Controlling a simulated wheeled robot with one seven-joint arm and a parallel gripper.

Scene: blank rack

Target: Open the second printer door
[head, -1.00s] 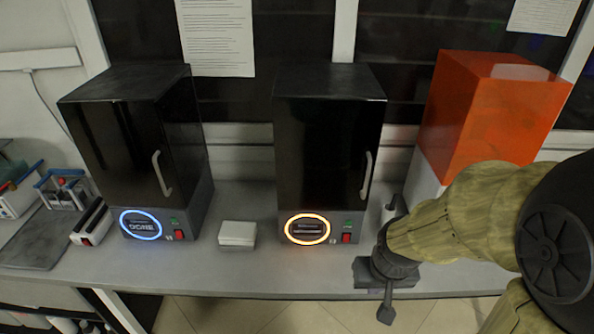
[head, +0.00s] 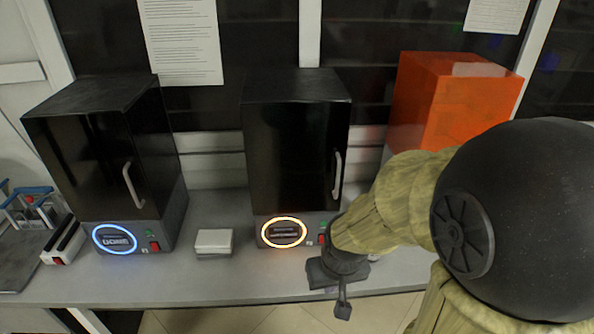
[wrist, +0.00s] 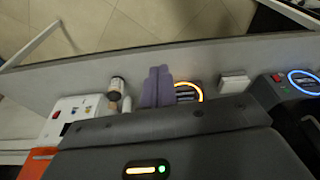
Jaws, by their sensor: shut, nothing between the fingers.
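The middle black printer (head: 290,150) stands on the bench with its door shut. It has a pale vertical handle (head: 337,174) on the door's right side and a glowing orange ring (head: 284,232) below. Another black printer (head: 95,160) to its left has a shut door, its own handle (head: 132,185) and a blue ring reading DONE. My gripper is shut and empty in the wrist view (wrist: 159,74), near the orange ring. In the head view its hand is at the middle printer's lower right, below the handle, with the fingers hidden.
An orange-topped machine (head: 445,100) stands right of the middle printer, partly behind my arm. A small white box (head: 214,241) sits between the printers. A small bottle (wrist: 116,88) stands beside my fingers in the wrist view. The bench front (head: 190,290) is clear.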

